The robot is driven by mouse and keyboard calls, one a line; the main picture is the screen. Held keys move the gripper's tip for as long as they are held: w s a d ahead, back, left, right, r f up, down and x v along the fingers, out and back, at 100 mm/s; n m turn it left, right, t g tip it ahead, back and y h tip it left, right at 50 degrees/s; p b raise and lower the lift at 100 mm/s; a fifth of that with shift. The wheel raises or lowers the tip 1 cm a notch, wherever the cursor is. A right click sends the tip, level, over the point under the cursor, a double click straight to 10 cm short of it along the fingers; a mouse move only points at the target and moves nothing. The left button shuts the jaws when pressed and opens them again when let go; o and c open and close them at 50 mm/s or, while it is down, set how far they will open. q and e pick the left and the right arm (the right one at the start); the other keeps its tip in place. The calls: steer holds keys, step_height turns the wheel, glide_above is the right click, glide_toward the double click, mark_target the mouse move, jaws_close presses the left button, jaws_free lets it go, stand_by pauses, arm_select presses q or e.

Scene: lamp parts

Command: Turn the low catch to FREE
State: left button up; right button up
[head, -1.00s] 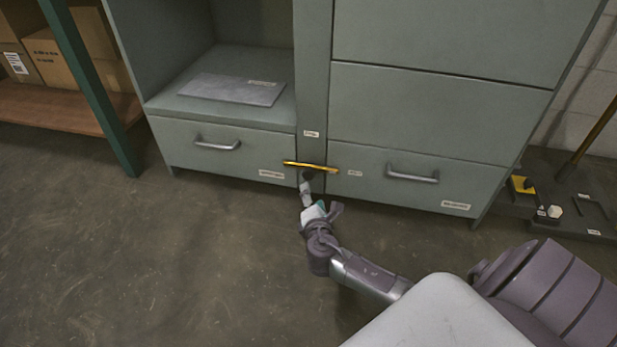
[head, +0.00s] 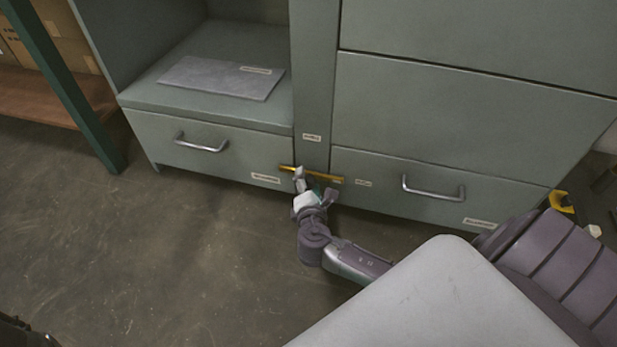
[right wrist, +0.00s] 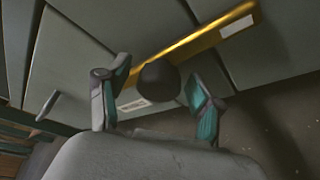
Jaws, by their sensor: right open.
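The low catch is a yellow bar (head: 325,177) lying nearly level across the foot of the post between the two bottom drawers. In the right wrist view the yellow bar (right wrist: 195,42) runs behind a dark round knob (right wrist: 158,82). My right gripper (head: 314,183) is at the catch and partly hides it. In the right wrist view my right gripper (right wrist: 156,80) is open, with one finger on each side of the knob and gaps showing. Small labels sit above the bar and to its right; their words are too small to read. My left gripper is not in view.
A left drawer (head: 222,156) and a right drawer (head: 390,196) with metal handles flank the post. A grey plate (head: 215,79) lies on the shelf above the left drawer. A green rack post (head: 70,90) stands at left. The floor (head: 170,260) in front is clear.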

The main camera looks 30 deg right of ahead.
jaws_close()
stand_by(0.3)
